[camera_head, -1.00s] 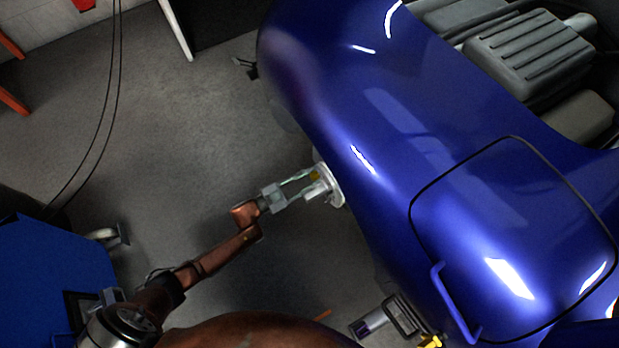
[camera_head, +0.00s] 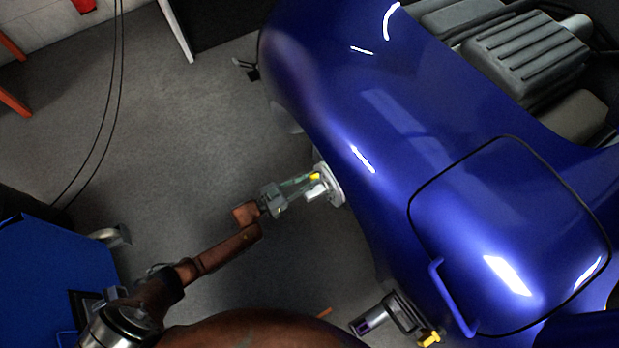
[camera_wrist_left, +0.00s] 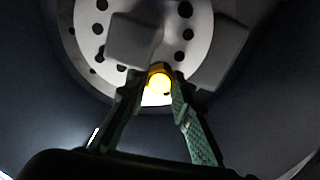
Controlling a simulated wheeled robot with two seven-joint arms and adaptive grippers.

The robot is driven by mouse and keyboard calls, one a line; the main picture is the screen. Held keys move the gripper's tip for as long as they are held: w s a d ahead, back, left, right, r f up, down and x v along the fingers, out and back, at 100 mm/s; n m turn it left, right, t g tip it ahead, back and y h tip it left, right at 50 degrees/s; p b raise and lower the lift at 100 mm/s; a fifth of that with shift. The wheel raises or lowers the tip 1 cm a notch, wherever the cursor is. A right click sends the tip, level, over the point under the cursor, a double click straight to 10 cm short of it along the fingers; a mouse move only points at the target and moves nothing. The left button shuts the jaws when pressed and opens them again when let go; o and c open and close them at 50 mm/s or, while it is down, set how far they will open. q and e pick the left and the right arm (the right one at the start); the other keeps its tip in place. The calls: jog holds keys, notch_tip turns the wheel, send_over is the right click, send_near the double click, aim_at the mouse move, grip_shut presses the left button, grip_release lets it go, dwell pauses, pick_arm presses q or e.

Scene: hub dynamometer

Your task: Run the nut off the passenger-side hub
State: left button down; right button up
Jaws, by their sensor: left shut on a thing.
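How far the nut is threaded on is hidden. My right gripper is not in view.
The blue car body (camera_head: 340,100) overhangs the hub and fills the right side. A grey device with a yellow part (camera_head: 402,312) stands at the bottom, right of centre. A blue cabinet (camera_head: 45,275) is at the lower left. Dark cables hang at the left; open grey floor lies between.

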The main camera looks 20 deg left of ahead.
pick_arm(q)
jog(key=shift+p+v, duration=0.65)
jog(key=shift+v, duration=2.1)
